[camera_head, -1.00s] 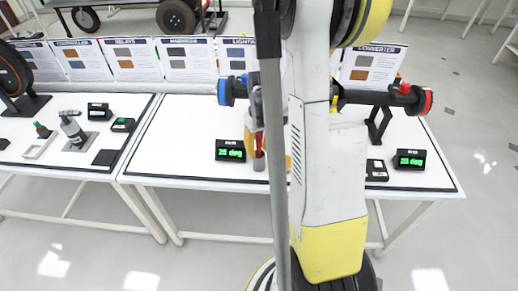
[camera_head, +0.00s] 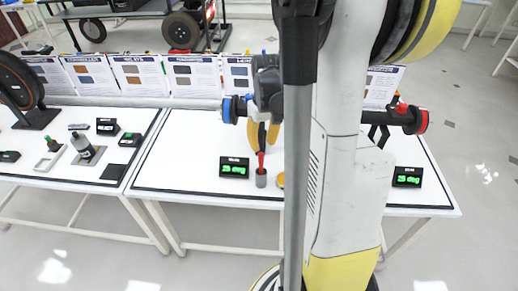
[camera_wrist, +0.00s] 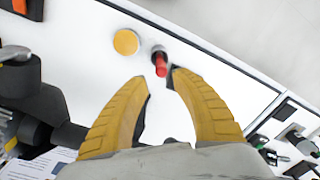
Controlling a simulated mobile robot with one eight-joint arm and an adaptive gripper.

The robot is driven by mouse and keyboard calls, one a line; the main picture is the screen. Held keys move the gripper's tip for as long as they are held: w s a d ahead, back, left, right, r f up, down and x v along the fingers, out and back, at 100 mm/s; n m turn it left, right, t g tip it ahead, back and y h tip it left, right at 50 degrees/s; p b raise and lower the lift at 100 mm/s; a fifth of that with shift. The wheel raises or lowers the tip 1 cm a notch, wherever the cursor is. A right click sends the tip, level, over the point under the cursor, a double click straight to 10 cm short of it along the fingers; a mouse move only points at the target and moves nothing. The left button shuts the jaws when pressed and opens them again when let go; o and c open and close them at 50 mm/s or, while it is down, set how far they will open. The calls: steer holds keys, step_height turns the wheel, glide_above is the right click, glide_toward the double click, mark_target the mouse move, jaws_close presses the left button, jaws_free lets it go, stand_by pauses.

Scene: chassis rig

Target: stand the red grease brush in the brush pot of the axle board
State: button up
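The red grease brush (camera_head: 261,160) stands upright in the small grey brush pot (camera_head: 261,181) near the front edge of the axle board table. In the wrist view the red brush (camera_wrist: 160,65) rises from the dark round pot (camera_wrist: 157,50). My gripper (camera_head: 262,148) is just above the brush, fingers pointing down. In the wrist view my gripper (camera_wrist: 158,80) has its yellow fingers apart, with a clear gap around the brush and nothing held. The brush's lower end is hidden inside the pot.
A yellow disc (camera_head: 281,180) lies beside the pot. A green-lit display (camera_head: 234,168) stands left of it, another (camera_head: 407,177) at right. A long axle with a blue end (camera_head: 228,109) and red end (camera_head: 422,121) runs behind. The white tabletop (camera_head: 180,150) is clear at left.

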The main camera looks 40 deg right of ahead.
steer(key=shift+a+r, duration=0.15)
steer(key=shift+r, duration=0.2)
steer(key=s+a+r+n+t, duration=0.1)
steer(key=a+r+t, duration=0.1)
steer(key=a, duration=0.6)
steer(key=s+a+r+n+t, duration=0.1)
steer(key=s+a+r+t, duration=0.1)
steer(key=a+r, duration=0.3)
steer(key=s+a+r+t, duration=0.2)
steer(key=a+r, duration=0.2)
steer(key=a, duration=0.8)
steer(key=shift+a+r+n+t, duration=0.25)
steer(key=shift+n+t, duration=0.15)
steer(key=shift+s, duration=0.1)
